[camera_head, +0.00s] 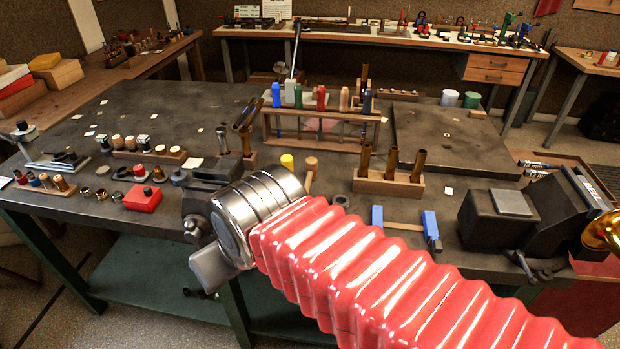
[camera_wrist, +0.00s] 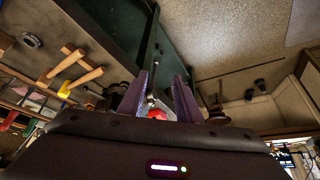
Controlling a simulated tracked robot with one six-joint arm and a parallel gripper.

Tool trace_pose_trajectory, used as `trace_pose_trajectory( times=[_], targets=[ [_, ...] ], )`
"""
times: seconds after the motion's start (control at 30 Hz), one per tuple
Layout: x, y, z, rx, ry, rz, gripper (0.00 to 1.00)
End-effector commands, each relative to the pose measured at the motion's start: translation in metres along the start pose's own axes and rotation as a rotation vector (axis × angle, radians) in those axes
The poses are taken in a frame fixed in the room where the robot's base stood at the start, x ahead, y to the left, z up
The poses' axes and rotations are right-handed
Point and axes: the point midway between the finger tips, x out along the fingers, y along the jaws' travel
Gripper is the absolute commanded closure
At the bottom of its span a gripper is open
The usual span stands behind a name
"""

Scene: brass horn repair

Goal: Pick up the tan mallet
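In the wrist view the tan mallet (camera_wrist: 66,60) is at the left, well to the side of the fingers. A yellow-headed mallet (camera_head: 287,162) is close to its left; it also shows in the wrist view (camera_wrist: 66,89). My gripper (camera_head: 210,272) is in front of the bench's near edge, apart from both mallets.
A wooden rack of coloured-handled tools (camera_head: 320,140) stands behind the mallets. A wooden block with brass tubes (camera_head: 388,184) is to their right. A red box (camera_head: 142,198) and a dark vise (camera_head: 215,175) are to the left. A large vise (camera_head: 510,215) is at the right.

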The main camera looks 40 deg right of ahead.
Motion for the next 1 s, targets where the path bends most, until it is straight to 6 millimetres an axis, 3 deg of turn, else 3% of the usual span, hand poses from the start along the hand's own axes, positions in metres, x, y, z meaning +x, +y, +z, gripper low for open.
trace_pose_trajectory(
  times=[0.43, 0.77, 1.0],
  targets=[
    [0.003, 0.008, -0.008, 0.046, -0.01, -0.001, 0.62],
    [0.019, 0.063, -0.044, 0.274, -0.032, -0.017, 0.62],
    [0.034, 0.118, -0.068, 0.468, -0.022, -0.029, 0.62]
  ],
)
